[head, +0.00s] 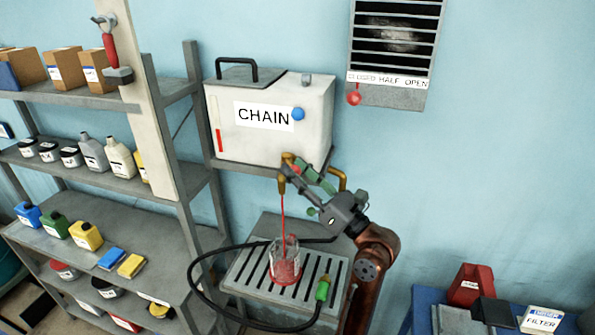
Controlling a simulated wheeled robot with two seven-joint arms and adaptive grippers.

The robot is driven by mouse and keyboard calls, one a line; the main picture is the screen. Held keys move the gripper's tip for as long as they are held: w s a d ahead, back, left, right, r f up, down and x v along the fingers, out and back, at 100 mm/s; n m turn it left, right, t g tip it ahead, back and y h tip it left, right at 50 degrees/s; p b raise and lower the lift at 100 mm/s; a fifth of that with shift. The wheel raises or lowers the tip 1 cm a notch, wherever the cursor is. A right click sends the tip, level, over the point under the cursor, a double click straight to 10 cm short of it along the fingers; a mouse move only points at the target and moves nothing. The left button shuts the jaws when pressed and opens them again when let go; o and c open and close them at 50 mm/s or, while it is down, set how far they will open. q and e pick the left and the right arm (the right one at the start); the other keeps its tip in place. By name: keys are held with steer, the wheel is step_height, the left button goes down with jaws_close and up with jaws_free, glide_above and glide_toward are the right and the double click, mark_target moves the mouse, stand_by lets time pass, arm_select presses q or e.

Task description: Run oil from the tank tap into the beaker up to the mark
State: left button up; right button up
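The white tank (265,139) with a "CHAIN" label sits on a shelf against the wall. Its brass tap (282,185) has its spout at the tank's lower front. A thin red stream (283,218) runs from the spout down into the clear beaker (291,245). Red oil (285,270) shows in the lower part of the beaker; its mark is too small to read. My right gripper is not in view.
The beaker stands on a slotted grey drip tray (244,272). A black hose (196,283) with a green end (322,290) loops around it. Shelves (110,179) with bottles and boxes stand at left. A blue table (425,298) is at lower right.

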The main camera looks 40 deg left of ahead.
arm_select(q)
steer(key=shift+w, duration=0.1)
steer(key=shift+d+f+b, duration=0.3)
steer(key=shift+d+b, duration=0.05)
steer(key=s+d+f+b, duration=0.2)
steer(key=s+d+b, duration=0.1)
steer(key=d, duration=0.4)
steer(key=shift+f+b, duration=0.4)
steer(key=shift+b, duration=0.25)
stand_by(0.5)
step_height(320, 180, up, 10)
stand_by(0.5)
stand_by(0.3)
